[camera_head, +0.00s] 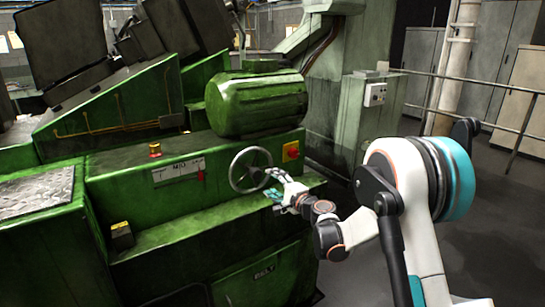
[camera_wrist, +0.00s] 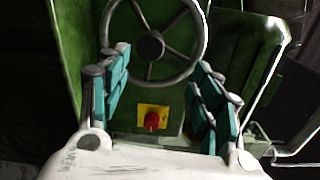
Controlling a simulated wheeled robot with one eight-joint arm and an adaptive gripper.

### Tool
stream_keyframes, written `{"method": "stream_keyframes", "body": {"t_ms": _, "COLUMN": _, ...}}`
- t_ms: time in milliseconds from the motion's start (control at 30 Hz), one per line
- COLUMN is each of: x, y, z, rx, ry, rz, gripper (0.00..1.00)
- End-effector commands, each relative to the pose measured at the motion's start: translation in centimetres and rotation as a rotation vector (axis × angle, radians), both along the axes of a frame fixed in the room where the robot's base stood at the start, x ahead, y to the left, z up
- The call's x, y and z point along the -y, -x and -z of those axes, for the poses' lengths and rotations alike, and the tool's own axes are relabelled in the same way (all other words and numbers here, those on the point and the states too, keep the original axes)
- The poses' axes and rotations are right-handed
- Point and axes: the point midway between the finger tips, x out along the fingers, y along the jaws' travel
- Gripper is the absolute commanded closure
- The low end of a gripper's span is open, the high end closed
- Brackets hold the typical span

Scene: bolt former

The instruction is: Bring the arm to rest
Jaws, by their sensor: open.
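My gripper (camera_head: 272,187) is at the end of my white and teal arm, in front of the green machine (camera_head: 180,205) and close to its handwheel (camera_head: 234,172). In the wrist view my gripper (camera_wrist: 160,105) has its two teal-padded fingers wide apart, with nothing between them. The grey spoked handwheel (camera_wrist: 190,66) shows beyond the fingertips there. Whether the fingers touch the wheel cannot be told. My arm reaches in from the right side of the head view.
A red knob on a yellow plate (camera_head: 291,151) sits right of the wheel; it also shows in the wrist view (camera_wrist: 152,119). A green motor (camera_head: 255,104) is above. A ledge runs below the wheel. A railing (camera_head: 480,120) and open floor lie at the right.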

Motion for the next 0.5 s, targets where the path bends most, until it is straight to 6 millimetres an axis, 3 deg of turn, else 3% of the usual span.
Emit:
{"method": "stream_keyframes", "body": {"t_ms": 200, "x": 0.5, "y": 4.3, "z": -5.2, "rx": 0.021, "ry": 0.207, "rz": -0.044, "gripper": 0.41}}
{"method": "stream_keyframes", "body": {"t_ms": 500, "x": 2.3, "y": 12.0, "z": -9.9, "rx": 0.03, "ry": 0.503, "rz": -0.109, "gripper": 0.41}}
